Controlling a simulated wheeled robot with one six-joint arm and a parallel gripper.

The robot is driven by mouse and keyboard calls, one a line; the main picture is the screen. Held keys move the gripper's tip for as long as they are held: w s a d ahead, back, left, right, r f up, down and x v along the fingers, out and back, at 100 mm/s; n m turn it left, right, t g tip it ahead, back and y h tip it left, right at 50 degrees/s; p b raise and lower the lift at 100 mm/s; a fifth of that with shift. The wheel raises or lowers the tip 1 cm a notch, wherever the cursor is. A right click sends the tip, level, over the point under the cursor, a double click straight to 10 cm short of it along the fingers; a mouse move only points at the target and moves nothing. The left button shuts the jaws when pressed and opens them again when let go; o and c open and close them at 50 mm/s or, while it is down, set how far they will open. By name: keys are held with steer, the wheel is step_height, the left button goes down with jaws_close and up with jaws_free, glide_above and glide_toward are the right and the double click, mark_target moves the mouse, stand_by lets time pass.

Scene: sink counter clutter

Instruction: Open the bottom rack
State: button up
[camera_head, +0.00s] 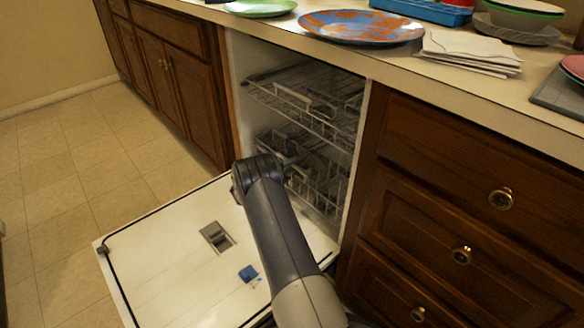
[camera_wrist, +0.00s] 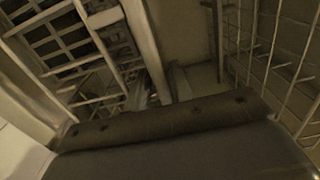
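The bottom rack (camera_head: 328,197) is a wire basket low inside the open dishwasher in the head view. My arm reaches over the lowered door to the left front of this rack and hides part of it. The wrist view looks at white wire bars (camera_wrist: 252,45) and a darker grid from close up; I cannot tell which rack each belongs to. A broad dark part of my own gripper end fills the bottom of the wrist view. Its fingertips do not show clearly, and contact with the rack cannot be made out.
The dishwasher door (camera_head: 165,275) lies lowered in front, with a blue patch (camera_head: 248,273) on it. The top rack (camera_head: 305,112) sits inside, above the bottom rack. Wooden drawers (camera_head: 470,205) flank the right side. A patterned plate (camera_head: 360,27) and stacked napkins (camera_head: 468,50) are on the counter.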

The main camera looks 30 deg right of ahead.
steer(key=shift+d, duration=0.1)
steer(key=shift+c, duration=0.4)
jaws_close()
